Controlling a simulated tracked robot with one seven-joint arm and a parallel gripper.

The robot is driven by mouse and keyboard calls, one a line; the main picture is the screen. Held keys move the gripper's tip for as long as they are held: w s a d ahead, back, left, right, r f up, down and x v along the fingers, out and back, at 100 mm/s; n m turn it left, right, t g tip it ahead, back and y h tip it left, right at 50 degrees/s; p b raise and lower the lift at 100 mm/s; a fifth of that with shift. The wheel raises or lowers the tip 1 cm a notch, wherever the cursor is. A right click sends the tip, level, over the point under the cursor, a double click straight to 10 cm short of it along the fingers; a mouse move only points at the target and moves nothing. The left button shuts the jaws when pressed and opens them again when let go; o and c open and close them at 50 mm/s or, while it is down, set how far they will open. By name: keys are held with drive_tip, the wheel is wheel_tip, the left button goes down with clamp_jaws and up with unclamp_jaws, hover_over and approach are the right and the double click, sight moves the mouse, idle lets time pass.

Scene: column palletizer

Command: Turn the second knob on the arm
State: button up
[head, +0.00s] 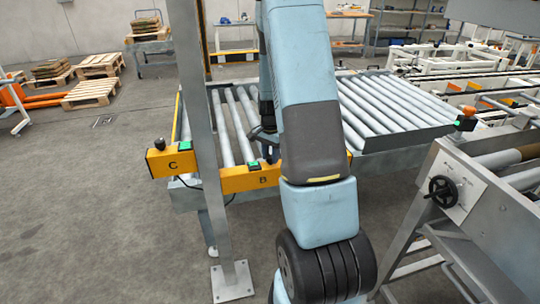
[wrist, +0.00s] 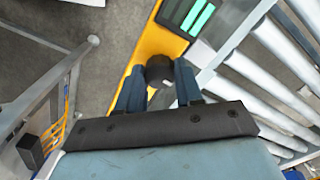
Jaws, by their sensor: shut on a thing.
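In the wrist view a dark round knob (wrist: 159,67) sits on a yellow arm (wrist: 149,38) that runs diagonally from the top. My gripper (wrist: 157,80) is shut on this knob, with one blue-grey finger at each side of it. In the head view the yellow arm carries a part marked B (head: 238,182) and a part marked C (head: 169,165). A black knob (head: 159,144) stands on the C part, beside a green button. My arm hides the right end of the B part, and the held knob cannot be made out there.
A grey upright post (head: 206,140) stands close left of my arm. A roller conveyor (head: 390,110) lies behind and to the right. A metal frame with a black handwheel (head: 443,190) is at the right. Floor at the left is clear; pallets (head: 97,92) lie farther back.

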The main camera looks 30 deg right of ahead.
sight(270, 156)
drive_tip(key=shift+w+n, duration=0.1)
drive_tip(key=shift+n, duration=0.2)
drive_tip(key=n, duration=1.2)
drive_tip(key=shift+r, duration=0.1)
drive_tip(key=shift+n, duration=0.3)
drive_tip(key=o, duration=1)
drive_tip(key=shift+o, duration=0.2)
wheel_tip(270, 156, up, 14)
drive_tip(key=shift+f, duration=0.2)
